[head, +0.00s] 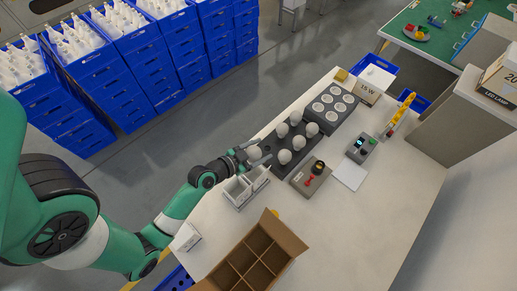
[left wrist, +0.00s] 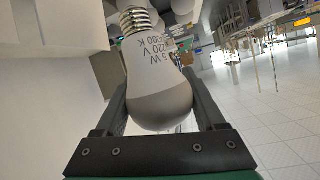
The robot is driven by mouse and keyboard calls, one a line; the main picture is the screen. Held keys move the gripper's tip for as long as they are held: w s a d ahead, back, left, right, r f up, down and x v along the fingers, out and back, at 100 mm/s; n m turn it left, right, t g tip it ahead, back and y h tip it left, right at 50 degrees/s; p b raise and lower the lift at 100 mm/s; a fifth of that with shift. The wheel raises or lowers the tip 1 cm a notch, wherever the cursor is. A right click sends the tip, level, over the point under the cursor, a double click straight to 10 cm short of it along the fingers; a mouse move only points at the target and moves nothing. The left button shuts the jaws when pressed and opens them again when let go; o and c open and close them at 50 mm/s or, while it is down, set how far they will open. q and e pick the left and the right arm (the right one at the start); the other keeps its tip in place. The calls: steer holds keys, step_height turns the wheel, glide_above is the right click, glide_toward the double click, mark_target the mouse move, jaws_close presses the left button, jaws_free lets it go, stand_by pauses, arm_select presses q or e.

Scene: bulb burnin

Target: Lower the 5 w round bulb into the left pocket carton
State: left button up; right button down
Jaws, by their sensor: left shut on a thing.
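My left gripper (head: 243,157) is shut on a white round bulb (head: 254,152). In the left wrist view the bulb (left wrist: 155,85) sits between both fingers with its metal screw base toward the top. Its printing reads 5 W and 220 V. In the head view the gripper is above and just behind two small open white cartons in a grey holder, and the bulb is clear of them. The left pocket carton (head: 236,189) is beside the right one (head: 257,178). Their insides are hard to make out. My right gripper is not in view.
A dark tray (head: 284,165) with several upright bulbs stands right of the gripper. A divided cardboard box (head: 253,258) is in front, and a small white box (head: 187,237) is at left.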

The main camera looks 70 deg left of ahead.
arm_select(q)
steer(key=shift+s+d+f, duration=0.1)
steer(key=shift+f, duration=0.2)
steer(key=shift+f+b, duration=0.35)
steer(key=shift+b, duration=0.25)
step_height(320, 180, down, 4)
steer(key=b, duration=0.3)
steer(key=shift+r, duration=0.1)
steer(key=shift+f+b, duration=2.5)
steer(key=shift+b, duration=0.1)
steer(key=o, duration=1.5)
steer(key=shift+r, duration=0.1)
steer(key=shift+c, duration=0.2)
steer(key=shift+s, duration=0.1)
